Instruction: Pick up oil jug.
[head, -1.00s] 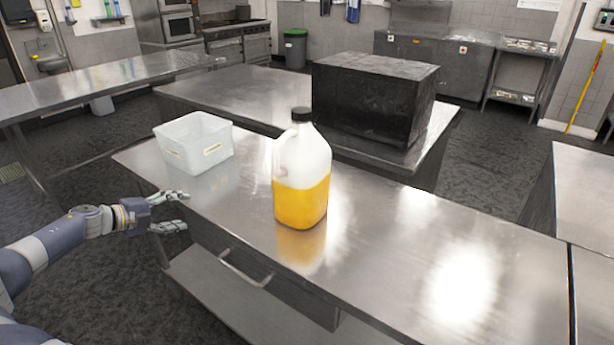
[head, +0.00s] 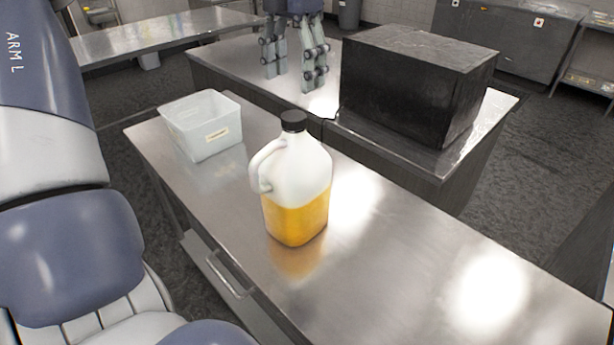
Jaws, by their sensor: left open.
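The oil jug (head: 300,180) is a translucent white jug with a black cap and a handle on its left, about half full of yellow-orange oil. It stands upright on the steel table (head: 400,255). My left gripper (head: 293,77) is at the top of the head view, with its fingers pointing down, open and empty. It is above and beyond the jug in the picture, apart from it. My right gripper is out of view.
A clear plastic bin (head: 203,138) stands left of the jug. A large black box (head: 415,88) sits on the steel table behind. The front table is clear to the right of the jug. A drawer handle (head: 228,275) shows on the table's front.

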